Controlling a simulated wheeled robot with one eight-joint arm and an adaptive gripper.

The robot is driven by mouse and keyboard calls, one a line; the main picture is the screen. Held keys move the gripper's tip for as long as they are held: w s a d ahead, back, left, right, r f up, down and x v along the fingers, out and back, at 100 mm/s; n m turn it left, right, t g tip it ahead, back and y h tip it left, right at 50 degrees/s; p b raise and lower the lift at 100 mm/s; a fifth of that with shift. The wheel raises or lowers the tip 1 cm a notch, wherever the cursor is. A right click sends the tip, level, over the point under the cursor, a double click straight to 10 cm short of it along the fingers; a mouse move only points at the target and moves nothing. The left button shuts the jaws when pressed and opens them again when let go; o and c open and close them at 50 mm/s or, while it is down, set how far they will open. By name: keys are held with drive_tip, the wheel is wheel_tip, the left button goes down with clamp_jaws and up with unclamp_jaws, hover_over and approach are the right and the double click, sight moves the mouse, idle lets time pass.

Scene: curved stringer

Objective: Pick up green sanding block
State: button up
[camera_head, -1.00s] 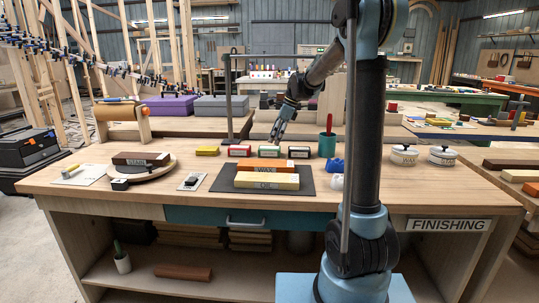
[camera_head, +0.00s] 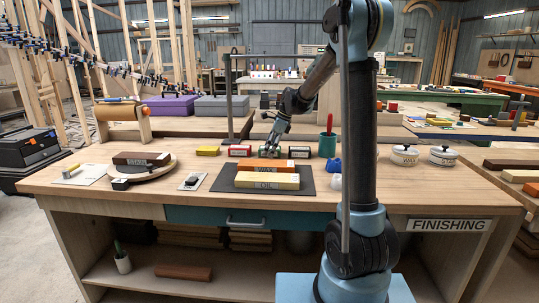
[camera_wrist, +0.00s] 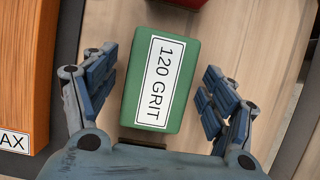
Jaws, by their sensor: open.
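The green sanding block (camera_wrist: 138,50), labelled "120 GRIT", lies on the wooden bench top, label up, in the wrist view. My gripper (camera_wrist: 158,88) is open above it, with one blue finger pair on its left and the other on its right. Gaps show between the fingers and the block, wider on the right. In the head view my gripper (camera_head: 270,149) is low over the row of small blocks and mostly hides the green one.
The orange wax block (camera_head: 264,165), also in the wrist view (camera_wrist: 22,70), sits on a dark mat (camera_head: 222,181) in front. A red block (camera_head: 239,151) is to the left, another labelled block (camera_head: 299,153) to the right. A green cup (camera_head: 327,146) stands farther right.

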drive_tip(key=shift+f, duration=0.2)
idle(0.5)
drive_tip(key=c, duration=1.4)
drive_tip(key=shift+o, duration=0.2)
drive_tip(key=shift+r, duration=0.1)
wheel_tip(320, 180, up, 10)
drive_tip(key=shift+r, duration=0.15)
